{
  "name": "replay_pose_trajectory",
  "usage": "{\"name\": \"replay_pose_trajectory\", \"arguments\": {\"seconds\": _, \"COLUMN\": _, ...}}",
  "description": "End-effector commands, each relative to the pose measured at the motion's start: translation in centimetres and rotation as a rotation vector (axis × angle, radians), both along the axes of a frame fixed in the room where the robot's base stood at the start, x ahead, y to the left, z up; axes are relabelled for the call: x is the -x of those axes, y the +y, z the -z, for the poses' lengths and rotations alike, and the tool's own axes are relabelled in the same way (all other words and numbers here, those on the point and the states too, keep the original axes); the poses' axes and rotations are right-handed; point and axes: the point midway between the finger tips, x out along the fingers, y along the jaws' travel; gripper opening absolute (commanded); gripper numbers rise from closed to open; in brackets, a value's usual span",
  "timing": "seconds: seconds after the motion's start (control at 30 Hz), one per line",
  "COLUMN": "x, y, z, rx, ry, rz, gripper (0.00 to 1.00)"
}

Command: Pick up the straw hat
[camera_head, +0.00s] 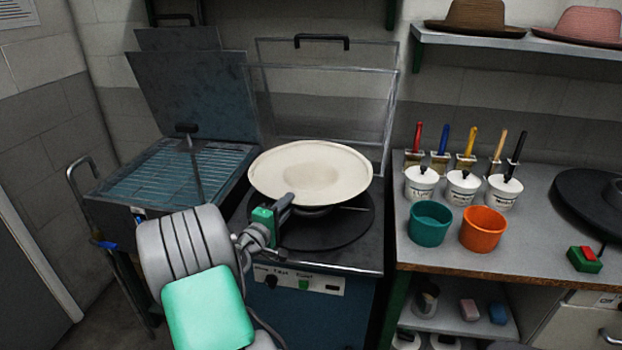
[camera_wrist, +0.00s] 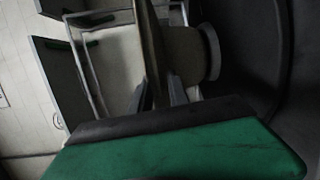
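The straw hat (camera_head: 275,172) is pale cream with a wide round brim and lies over the round dark press plate (camera_head: 342,232). Its middle looks sunken from above. In the wrist view its brim (camera_wrist: 151,45) is seen edge-on, with the brownish crown (camera_wrist: 184,52) to its right, towards the dark plate. My gripper (camera_head: 286,203) is at the near left edge of the brim. In the wrist view the grey fingertips (camera_wrist: 158,86) stand on both sides of the brim. I cannot tell whether they press on it.
A clear hinged cover (camera_head: 335,105) stands raised behind the hat. A second press (camera_head: 165,175) with an open lid is at left. The bench at right holds a teal cup (camera_head: 430,226), an orange cup (camera_head: 483,232) and white pots (camera_head: 421,184).

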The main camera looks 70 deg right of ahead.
Motion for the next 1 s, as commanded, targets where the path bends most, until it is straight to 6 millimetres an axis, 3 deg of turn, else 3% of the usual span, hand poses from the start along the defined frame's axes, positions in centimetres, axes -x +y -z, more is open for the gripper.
{"name": "replay_pose_trajectory", "arguments": {"seconds": 0.23, "x": 0.0, "y": 0.0, "z": 0.0, "rx": 0.000, "ry": 0.000, "rz": 0.000, "gripper": 0.00}}
{"name": "replay_pose_trajectory", "arguments": {"seconds": 0.77, "x": 0.0, "y": 0.0, "z": -0.1, "rx": 0.002, "ry": -0.001, "rz": 0.000, "gripper": 0.00}}
{"name": "replay_pose_trajectory", "arguments": {"seconds": 0.87, "x": 0.0, "y": 0.0, "z": -0.7, "rx": 0.002, "ry": -0.004, "rz": 0.000, "gripper": 0.00}}
{"name": "replay_pose_trajectory", "arguments": {"seconds": 1.0, "x": 0.0, "y": 0.0, "z": -2.8, "rx": 0.006, "ry": -0.007, "rz": 0.001, "gripper": 0.00}}
